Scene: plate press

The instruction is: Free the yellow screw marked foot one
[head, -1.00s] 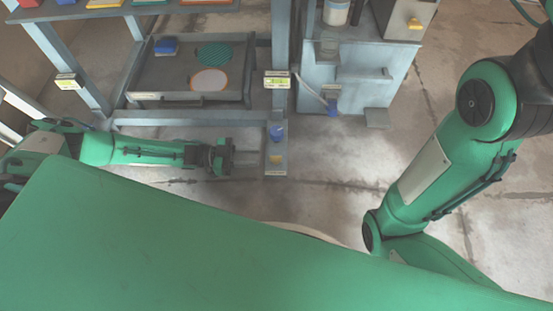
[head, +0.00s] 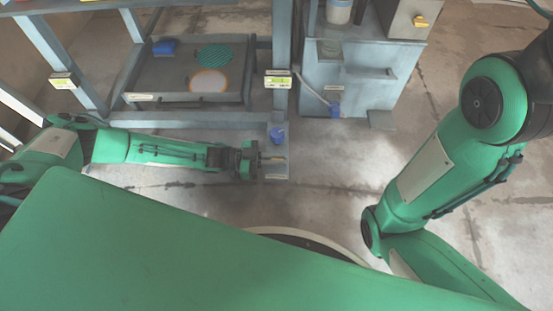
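The yellow screw (head: 279,158) is a small yellow patch on the grey foot plate (head: 277,177) at the base of the frame's post. My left gripper (head: 271,160) reaches in from the left, its fingertips over the foot plate at the screw. The fingers partly hide the screw, and I cannot tell whether they touch it or how far apart they are. A blue knob (head: 277,135) sits just behind the screw on the same foot. The label at the foot's front edge is too small to read. My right gripper is out of view.
A grey rack holds a tray (head: 150,85) with a blue block (head: 164,47), a green disc (head: 215,55) and an orange-rimmed disc (head: 209,81). A grey cabinet (head: 350,95) with another blue knob (head: 334,110) stands right of the post. The floor in front is clear.

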